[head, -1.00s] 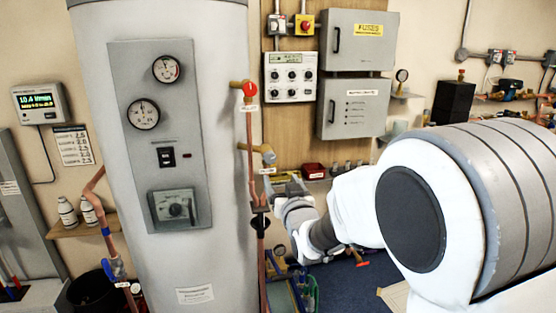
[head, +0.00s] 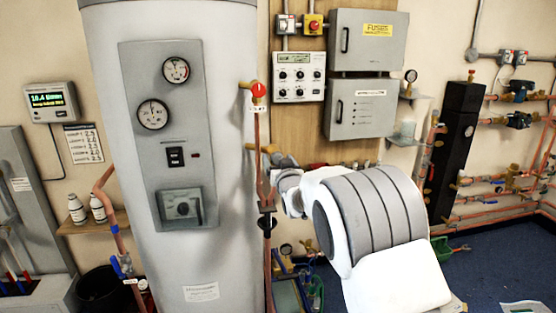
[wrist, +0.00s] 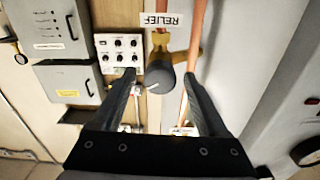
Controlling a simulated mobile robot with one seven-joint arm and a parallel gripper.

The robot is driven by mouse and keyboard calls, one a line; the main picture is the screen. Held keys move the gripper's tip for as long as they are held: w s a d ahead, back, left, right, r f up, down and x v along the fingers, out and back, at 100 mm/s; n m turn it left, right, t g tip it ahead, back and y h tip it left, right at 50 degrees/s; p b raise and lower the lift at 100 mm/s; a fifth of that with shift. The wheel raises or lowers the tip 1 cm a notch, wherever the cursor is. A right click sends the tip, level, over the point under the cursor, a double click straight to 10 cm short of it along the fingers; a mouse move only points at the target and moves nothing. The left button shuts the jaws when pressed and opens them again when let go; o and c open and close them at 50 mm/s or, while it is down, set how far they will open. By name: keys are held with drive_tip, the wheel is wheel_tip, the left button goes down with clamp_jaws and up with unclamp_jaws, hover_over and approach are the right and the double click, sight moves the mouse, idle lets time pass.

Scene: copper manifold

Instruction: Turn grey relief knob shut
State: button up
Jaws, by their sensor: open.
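The grey relief knob (wrist: 158,77), with a pale line across its face, sits on a brass fitting below an upside-down RELIEF label (wrist: 162,20) in the wrist view. My gripper (wrist: 161,80) is open, one finger to each side of the knob in that view. The fingers look apart from it, and whether the tips reach past its face I cannot tell. In the head view my gripper (head: 281,163) is at the copper pipe right of the tank. There the knob is hidden, and only its brass stub (head: 252,147) shows.
A copper pipe (wrist: 198,40) runs close beside the right finger. A red knob (head: 258,90) is higher on the same pipe run. The grey tank (head: 215,120) stands left of my gripper, and a control panel (head: 298,77) and grey boxes (head: 362,107) hang behind.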

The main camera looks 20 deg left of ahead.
drive_tip(key=shift+w+a, duration=0.1)
drive_tip(key=shift+w, duration=0.1)
clamp_jaws()
idle(0.4)
